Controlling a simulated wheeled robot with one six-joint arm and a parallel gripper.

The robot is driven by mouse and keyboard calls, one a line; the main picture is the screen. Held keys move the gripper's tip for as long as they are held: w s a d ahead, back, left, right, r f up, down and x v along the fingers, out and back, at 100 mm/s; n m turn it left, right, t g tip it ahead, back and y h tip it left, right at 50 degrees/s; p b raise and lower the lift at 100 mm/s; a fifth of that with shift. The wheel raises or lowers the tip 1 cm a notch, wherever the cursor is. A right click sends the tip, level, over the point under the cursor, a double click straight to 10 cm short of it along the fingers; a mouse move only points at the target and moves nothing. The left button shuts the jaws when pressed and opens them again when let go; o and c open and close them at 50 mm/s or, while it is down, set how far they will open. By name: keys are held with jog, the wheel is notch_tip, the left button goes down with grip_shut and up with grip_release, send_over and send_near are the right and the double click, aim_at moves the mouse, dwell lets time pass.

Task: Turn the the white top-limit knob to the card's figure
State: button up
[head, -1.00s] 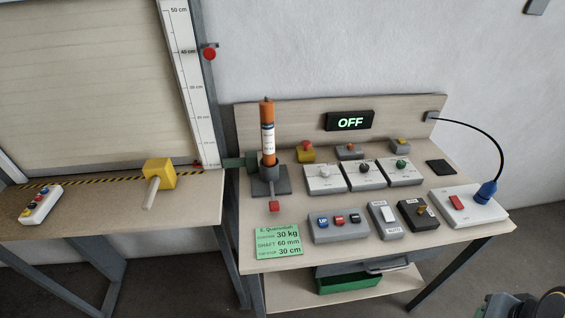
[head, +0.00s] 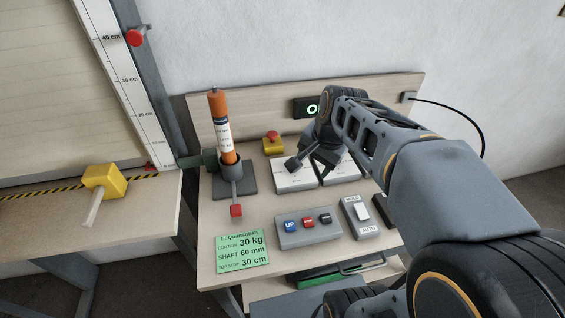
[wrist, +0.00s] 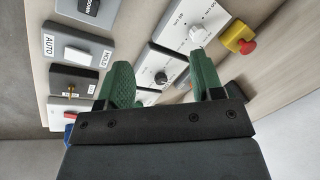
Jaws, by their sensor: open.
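The white top-limit knob (wrist: 199,34) sits on a pale-topped box in the wrist view, beside the red mushroom button. Its setting is too small to read. My gripper (wrist: 160,64) is open, its green fingers spread over the boxes, with the black knob (wrist: 161,77) showing between them. The white knob lies beyond the right finger, and nothing is held. The green card (head: 243,252) reads 30 kg curtain, 60 mm shaft and 30 cm top stop.
The orange cylinder (head: 220,126) stands in a grey holder left of the boxes. The yellow box with a red button (head: 273,143) is behind them. The UP button box (head: 308,227) and AUTO switch box (head: 360,215) are in front.

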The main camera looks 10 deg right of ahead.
jog(key=w+d+f+m+y+b, duration=0.1)
jog(key=w+d+m+y+b, duration=0.2)
jog(key=w+m, duration=0.85)
jog(key=shift+m+g, duration=0.4)
jog(key=shift+m, duration=0.35)
jog(key=x, duration=0.9)
jog(key=d+x, duration=0.1)
jog(key=x, duration=0.3)
jog(key=shift+w+f, duration=0.1)
jog(key=shift+f, duration=0.25)
jog(key=c, duration=0.9)
jog(key=shift+r+n+p, duration=0.1)
jog(key=shift+n+p, duration=0.2)
